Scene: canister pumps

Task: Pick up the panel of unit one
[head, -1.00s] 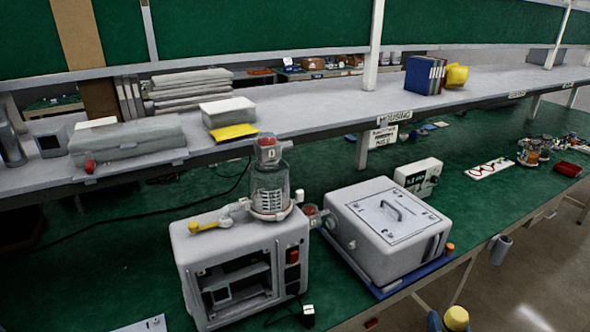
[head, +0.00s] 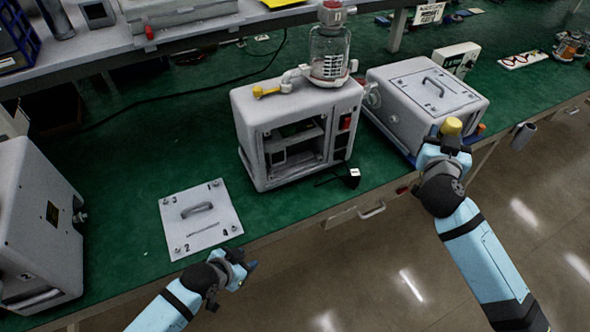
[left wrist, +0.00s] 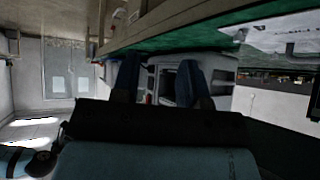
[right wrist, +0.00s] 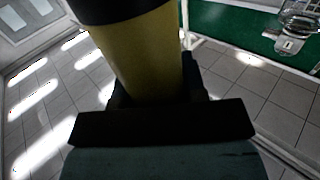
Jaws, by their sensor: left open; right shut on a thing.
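A light grey panel (head: 178,222) with a grey handle and numbered corners lies flat on the green bench in the head view. The open-fronted grey unit (head: 245,120), with a glass canister on top, stands to its right. My left gripper (head: 243,266) is open and empty, just off the panel's near right corner by the bench edge. Its spread fingers (left wrist: 158,82) show in the left wrist view. My right gripper (head: 445,143) is shut on a yellow cylindrical thing (head: 451,126) with a dark end, which fills the upper middle of the right wrist view (right wrist: 142,60).
A second grey unit (head: 405,105), its top panel fitted, sits on the right. Another grey unit (head: 30,235) stands at the left edge. A black cable plug (head: 352,179) lies near the bench edge. Bench around the panel is clear. A shelf (head: 205,28) runs behind.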

